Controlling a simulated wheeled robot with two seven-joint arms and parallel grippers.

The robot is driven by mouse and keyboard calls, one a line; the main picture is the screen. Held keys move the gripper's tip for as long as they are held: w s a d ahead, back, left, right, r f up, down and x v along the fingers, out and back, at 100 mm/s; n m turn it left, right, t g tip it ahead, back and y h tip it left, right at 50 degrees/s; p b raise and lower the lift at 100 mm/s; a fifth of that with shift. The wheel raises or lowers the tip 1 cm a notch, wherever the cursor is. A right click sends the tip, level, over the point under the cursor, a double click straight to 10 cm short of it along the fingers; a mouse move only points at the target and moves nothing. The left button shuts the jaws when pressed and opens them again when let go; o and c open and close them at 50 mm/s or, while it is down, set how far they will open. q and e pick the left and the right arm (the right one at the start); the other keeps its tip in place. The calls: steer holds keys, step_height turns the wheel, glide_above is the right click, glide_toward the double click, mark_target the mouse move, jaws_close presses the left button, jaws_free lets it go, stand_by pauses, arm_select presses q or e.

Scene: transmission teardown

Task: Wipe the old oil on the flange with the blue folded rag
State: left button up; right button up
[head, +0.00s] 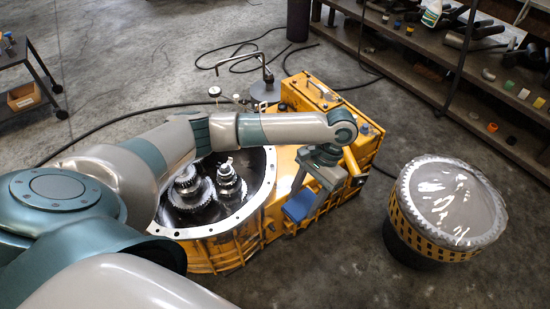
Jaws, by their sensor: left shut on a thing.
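The yellow transmission housing (232,256) lies on the floor, its round opening facing up with metal gears (190,183) inside. The pale bolt-holed flange (263,193) rings this opening; my arm covers part of its far left side. I cannot make out the old oil on it. My left gripper (308,197) points down right of the flange, over the housing's right side. It is shut on the blue folded rag (298,207), which shows just below the jaws. I cannot tell whether the rag touches the housing. My right gripper is not in view.
A plastic-wrapped round drum (455,200) with a yellow perforated side stands at right. A shelf (440,62) with parts runs along the upper right. A dark cart (22,52) stands upper left. Black hoses (118,122) cross the floor behind the housing. Floor between housing and drum is clear.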

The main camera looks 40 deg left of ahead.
arm_select(q)
steer(key=w+a+f+m+t+y, duration=0.1)
steer(key=w+a+f+m, duration=0.3)
steer(key=w+m, duration=0.15)
steer(key=w+a+f+m+t+y, duration=0.1)
steer(key=w+a+f+m+y, duration=0.2)
steer(key=w, duration=0.4)
steer(key=w+a+f+m+t, duration=0.2)
steer(key=a+f+m, duration=0.1)
steer(key=a+m, duration=0.2)
steer(key=w+a+f+m+t+h+p, duration=0.1)
steer(key=w+a+f+m+t, duration=0.1)
steer(key=a+m, duration=0.4)
steer(key=shift+a+f, duration=0.85)
steer(key=shift+a, duration=0.75)
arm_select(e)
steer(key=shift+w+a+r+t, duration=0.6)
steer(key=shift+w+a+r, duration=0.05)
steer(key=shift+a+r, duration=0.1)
